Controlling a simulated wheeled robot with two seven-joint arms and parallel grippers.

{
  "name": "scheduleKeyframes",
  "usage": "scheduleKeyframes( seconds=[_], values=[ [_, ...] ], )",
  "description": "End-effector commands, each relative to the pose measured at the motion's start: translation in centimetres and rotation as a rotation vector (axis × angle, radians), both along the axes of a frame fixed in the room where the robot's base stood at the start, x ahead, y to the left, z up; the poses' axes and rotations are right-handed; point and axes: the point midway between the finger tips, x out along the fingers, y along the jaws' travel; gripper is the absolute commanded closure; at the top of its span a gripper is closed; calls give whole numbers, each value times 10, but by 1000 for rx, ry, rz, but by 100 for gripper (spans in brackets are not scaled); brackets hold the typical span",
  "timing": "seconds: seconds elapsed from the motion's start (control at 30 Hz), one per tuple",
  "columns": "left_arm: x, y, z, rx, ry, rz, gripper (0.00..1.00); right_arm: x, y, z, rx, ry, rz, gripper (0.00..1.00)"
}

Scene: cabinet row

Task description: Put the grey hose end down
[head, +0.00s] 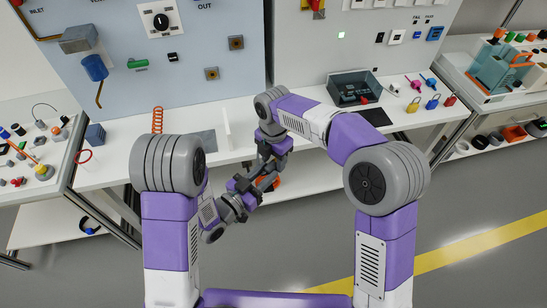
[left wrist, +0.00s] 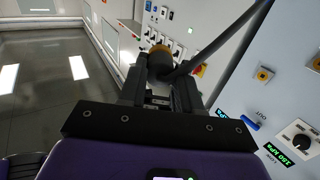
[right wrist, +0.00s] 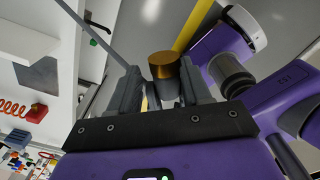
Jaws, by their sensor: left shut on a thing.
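My left gripper (head: 243,187) is shut on the grey hose end in front of the bench. In the left wrist view the hose end (left wrist: 160,66) is a dark grey fitting with a brass tip, and the grey hose (left wrist: 222,40) runs up and right from it. My right gripper (head: 266,172) is close beside the left one. In the right wrist view its fingers stand apart. A brass-topped grey piece (right wrist: 164,68) shows between them with a small gap on its left. I cannot tell whether a finger touches it.
The white bench (head: 110,172) runs behind both grippers, with a dark open bin (head: 353,90) and several padlocks on it. A red coiled hose (head: 157,120) stands on it at left. The wall panel (head: 205,45) rises behind. The floor in front is clear.

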Motion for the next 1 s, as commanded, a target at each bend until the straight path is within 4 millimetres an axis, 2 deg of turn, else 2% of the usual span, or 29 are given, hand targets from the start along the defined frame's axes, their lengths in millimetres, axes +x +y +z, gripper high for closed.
scheduleKeyframes(
  seconds=[0.03,0.27,0.3,0.47,1.0],
  values=[
    [-1,-1,0,-1,0,-4,100,1,0,0,2,-3,0,62],
    [-2,-3,0,-3,0,-11,100,1,2,1,5,-7,1,97],
    [-2,-4,0,-4,0,-13,62,1,2,1,6,-7,1,98],
    [-2,-4,0,-3,1,-13,38,1,2,1,6,-6,1,98],
    [0,0,-2,2,9,1,37,0,1,1,3,-2,1,98]
  ],
)
